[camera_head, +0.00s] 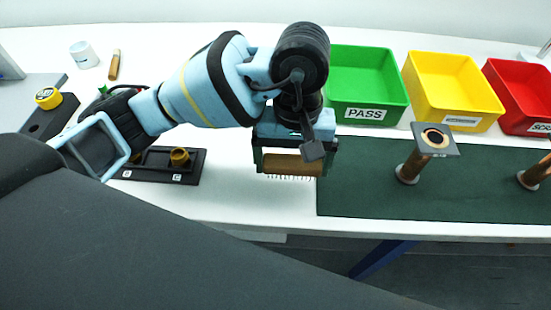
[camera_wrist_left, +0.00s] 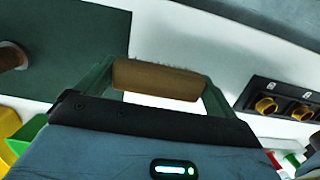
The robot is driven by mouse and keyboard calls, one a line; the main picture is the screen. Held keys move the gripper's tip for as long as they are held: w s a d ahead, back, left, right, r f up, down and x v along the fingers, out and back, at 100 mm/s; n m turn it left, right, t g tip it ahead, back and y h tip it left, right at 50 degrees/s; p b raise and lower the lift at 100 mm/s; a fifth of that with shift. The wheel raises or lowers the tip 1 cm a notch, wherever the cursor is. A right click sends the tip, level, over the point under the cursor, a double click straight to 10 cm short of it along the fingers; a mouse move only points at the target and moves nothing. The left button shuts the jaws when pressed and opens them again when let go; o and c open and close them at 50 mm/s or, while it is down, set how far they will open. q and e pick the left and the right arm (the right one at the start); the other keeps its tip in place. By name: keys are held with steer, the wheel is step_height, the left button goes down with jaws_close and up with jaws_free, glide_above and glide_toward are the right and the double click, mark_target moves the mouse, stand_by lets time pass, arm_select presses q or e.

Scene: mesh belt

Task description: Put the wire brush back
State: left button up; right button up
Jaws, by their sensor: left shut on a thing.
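The wire brush (camera_head: 292,165) has a brown wooden body with fine bristles pointing down. My left gripper (camera_head: 293,158) is shut on it and holds it above the white table, beside the left edge of the dark green mat. In the left wrist view the brush (camera_wrist_left: 157,79) lies across between the two fingers of my left gripper (camera_wrist_left: 157,82). How far it is above the table is hard to tell. My right gripper is not in view.
Green (camera_head: 367,88), yellow (camera_head: 453,93) and red (camera_head: 521,96) bins stand behind the mat (camera_head: 365,185). A post with a square plate (camera_head: 428,150) stands on the mat. A black holder (camera_head: 190,174) with brass-coloured rings lies left. A white cup (camera_head: 84,55) and a small wooden-handled item (camera_head: 114,66) are back left.

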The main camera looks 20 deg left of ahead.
mark_target(277, 163)
arm_select(q)
steer(key=shift+w+a+f, duration=0.1)
steer(key=shift+w+a, duration=0.2)
steer(key=shift+a, duration=0.3)
steer(key=shift+w+a, duration=0.25)
steer(key=shift+a, duration=0.35)
steer(key=shift+w+a, duration=0.2)
steer(key=shift+a, duration=0.4)
step_height(277, 163, down, 3)
steer(key=shift+s+d+r+p, duration=0.1)
steer(key=shift+r+p, duration=0.1)
steer(key=shift+p, duration=0.15)
steer(key=shift+f, duration=0.55)
steer(key=shift+f, duration=0.2)
steer(key=o, duration=0.5)
steer(key=shift+r, duration=0.15)
